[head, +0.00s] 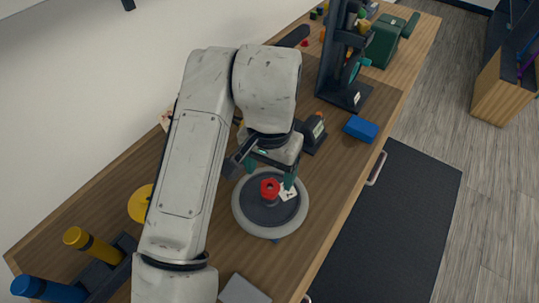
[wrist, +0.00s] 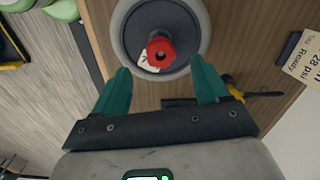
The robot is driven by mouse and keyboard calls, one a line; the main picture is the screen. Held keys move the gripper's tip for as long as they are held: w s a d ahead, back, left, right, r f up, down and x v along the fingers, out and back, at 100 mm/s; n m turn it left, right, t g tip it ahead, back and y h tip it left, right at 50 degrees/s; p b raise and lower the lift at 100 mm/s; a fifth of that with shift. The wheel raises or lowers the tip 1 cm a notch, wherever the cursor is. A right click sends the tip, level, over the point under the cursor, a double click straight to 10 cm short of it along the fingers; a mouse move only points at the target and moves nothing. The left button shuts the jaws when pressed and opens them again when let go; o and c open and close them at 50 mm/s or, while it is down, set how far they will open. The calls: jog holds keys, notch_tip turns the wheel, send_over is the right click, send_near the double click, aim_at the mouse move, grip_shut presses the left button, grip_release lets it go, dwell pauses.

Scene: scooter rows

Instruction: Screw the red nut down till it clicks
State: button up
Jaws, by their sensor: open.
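The red nut (head: 270,187) sits at the centre of a grey wheel with a dark disc (head: 240,213) lying on the wooden bench. In the wrist view the red nut (wrist: 160,52) stands on the wheel (wrist: 121,25), on a post or spindle whose thread I cannot make out. My gripper (head: 270,173) is over the near-wall side of the wheel. Its teal fingers are wide apart and empty. In the wrist view the nut lies just ahead of and between the fingertips of my gripper (wrist: 160,68), touching neither. A small white tag (head: 288,192) lies on the disc beside the nut.
A dark device (head: 312,134) stands just behind the wheel, with a blue block (head: 361,129) to its right. A black stand (head: 345,95) rises farther back. A screwdriver (wrist: 234,88) lies near the right finger. A grey block (head: 243,290) is in front. Bench right of the wheel is clear.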

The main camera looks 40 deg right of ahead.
aim_at(270, 189)
jog(key=shift+f, duration=2.7)
jog(key=c, duration=1.1)
jog(key=m+b, duration=0.3)
jog(key=m, duration=0.2)
jog(key=shift+f+m, duration=0.1)
jog(key=shift+m, duration=0.2)
jog(key=shift+c, duration=0.2)
jog(key=m+b, duration=0.3)
jog(key=m, duration=0.2)
jog(key=m+b, duration=0.3)
jog(key=m, duration=0.3)
jog(key=m+b, duration=0.2)
jog(key=m, duration=0.3)
jog(key=shift+s+b, duration=0.1)
jog(key=shift+b, duration=0.3)
